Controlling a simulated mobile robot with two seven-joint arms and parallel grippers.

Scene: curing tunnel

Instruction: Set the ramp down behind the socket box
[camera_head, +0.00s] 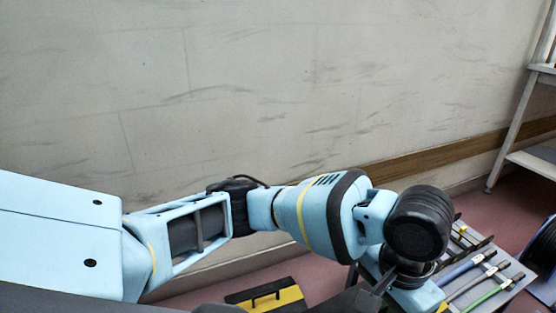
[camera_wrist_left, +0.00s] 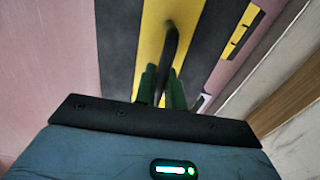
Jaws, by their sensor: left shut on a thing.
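My left gripper (camera_wrist_left: 164,88) is shut on the dark handle of the ramp, seen from above in the left wrist view. The ramp (camera_wrist_left: 118,45) has black and yellow lengthwise bands, and pink floor shows beside it. In the head view my left arm reaches across from the left and its wrist bends down at the right; fingers and held ramp are not clearly visible there. A low black and yellow item with a black handle (camera_head: 290,296) rests on the floor; I cannot tell whether it is the socket box. A similar item (camera_wrist_left: 241,30) shows in the left wrist view.
A grey surface with several coloured tool-like items (camera_head: 484,284) lies at the lower right, close to my wrist. A pale wall (camera_head: 200,80) with a wooden rail runs behind. A white shelf frame (camera_head: 515,125) stands at the right edge. Some pink floor is bare along the wall.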

